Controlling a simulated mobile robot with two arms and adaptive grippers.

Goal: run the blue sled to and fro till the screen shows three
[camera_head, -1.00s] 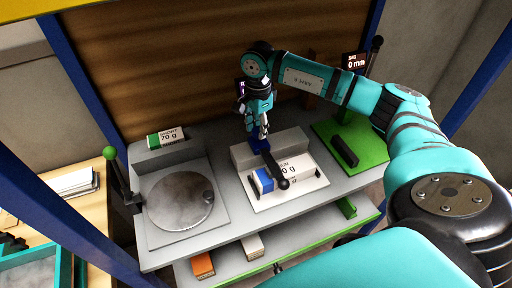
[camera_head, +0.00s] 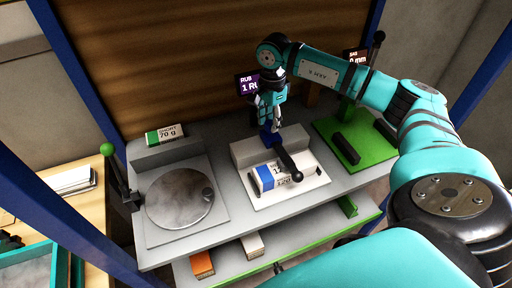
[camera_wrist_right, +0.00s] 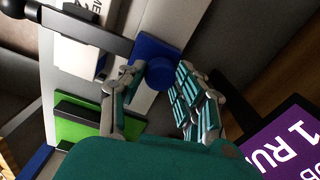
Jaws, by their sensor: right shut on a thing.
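The blue sled (camera_head: 266,138) is at the white tester block in the middle of the bench, mostly hidden under my right gripper. In the right wrist view the sled (camera_wrist_right: 146,50) has a round blue knob, with a black bar beside it. My right gripper (camera_head: 271,128) is shut on the sled; its fingers (camera_wrist_right: 155,90) stand either side of the knob in the wrist view. The purple screen (camera_head: 248,86) behind reads RUB and a 1, with the rest cut off by my arm; it also shows in the wrist view (camera_wrist_right: 291,143). My left gripper is not in view.
A black ball-ended bar (camera_head: 289,164) lies over a blue-and-white labelled pack (camera_head: 272,176). A round grey plate (camera_head: 180,198) with a green-knobbed lever is left. A green stand (camera_head: 366,147) is right. Small boxes sit on the lower shelf.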

